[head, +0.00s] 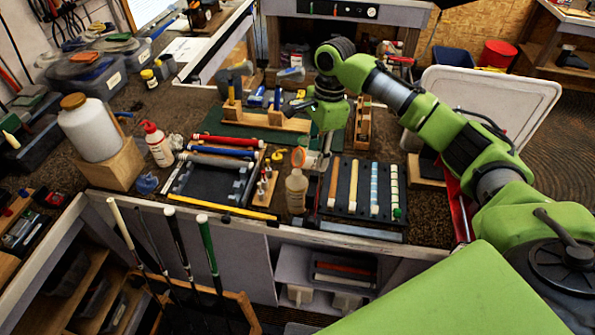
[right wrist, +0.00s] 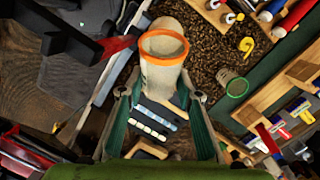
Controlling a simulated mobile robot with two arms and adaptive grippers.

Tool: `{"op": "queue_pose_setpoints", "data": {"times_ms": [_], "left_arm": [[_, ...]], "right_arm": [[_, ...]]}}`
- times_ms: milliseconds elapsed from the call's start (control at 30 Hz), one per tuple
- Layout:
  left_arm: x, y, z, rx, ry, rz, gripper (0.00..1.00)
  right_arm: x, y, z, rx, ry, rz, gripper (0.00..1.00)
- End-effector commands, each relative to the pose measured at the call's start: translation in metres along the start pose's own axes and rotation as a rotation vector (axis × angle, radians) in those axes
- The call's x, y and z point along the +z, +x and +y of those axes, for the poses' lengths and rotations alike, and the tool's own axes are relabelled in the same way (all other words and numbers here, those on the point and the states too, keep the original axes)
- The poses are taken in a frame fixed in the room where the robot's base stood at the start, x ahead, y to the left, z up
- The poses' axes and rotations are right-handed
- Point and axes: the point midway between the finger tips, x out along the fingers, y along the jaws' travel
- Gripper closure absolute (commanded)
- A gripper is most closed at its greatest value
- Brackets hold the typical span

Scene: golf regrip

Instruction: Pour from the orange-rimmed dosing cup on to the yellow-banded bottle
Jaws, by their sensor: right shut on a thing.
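My right gripper (head: 314,161) is shut on the orange-rimmed dosing cup (right wrist: 161,78), which sits between its fingers in the right wrist view. In the head view the cup's orange rim (head: 297,157) faces the camera, so the cup looks tipped. It appears right at the top of a pale translucent bottle (head: 296,192) standing at the bench front. I cannot make out a yellow band on this bottle, nor any flow. A small bottle with a yellow band (head: 149,79) stands at the back left. My left gripper is not in view.
A green-rimmed cup (right wrist: 236,87) stands on the bench. A rack of grips (head: 352,187) is right of the translucent bottle, and a black tray (head: 215,182) is left.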

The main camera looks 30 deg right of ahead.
Motion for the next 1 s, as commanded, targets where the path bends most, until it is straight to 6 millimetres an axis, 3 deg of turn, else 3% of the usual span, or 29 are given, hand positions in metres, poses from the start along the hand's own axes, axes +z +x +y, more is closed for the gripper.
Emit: {"op": "queue_pose_setpoints", "data": {"times_ms": [267,600,900,1000], "left_arm": [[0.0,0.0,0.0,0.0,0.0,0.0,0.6],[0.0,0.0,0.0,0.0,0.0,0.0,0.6],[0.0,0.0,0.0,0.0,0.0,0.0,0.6],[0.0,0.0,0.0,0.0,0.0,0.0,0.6]], "right_arm": [[0.001,-0.001,0.0,0.0,0.0,-0.016,0.9],[0.008,-0.021,0.001,-0.005,-0.017,-0.33,0.9],[0.009,-0.023,0.001,-0.006,-0.02,-0.355,0.9],[0.012,-0.02,0.002,-0.005,-0.019,-0.448,0.9]]}}
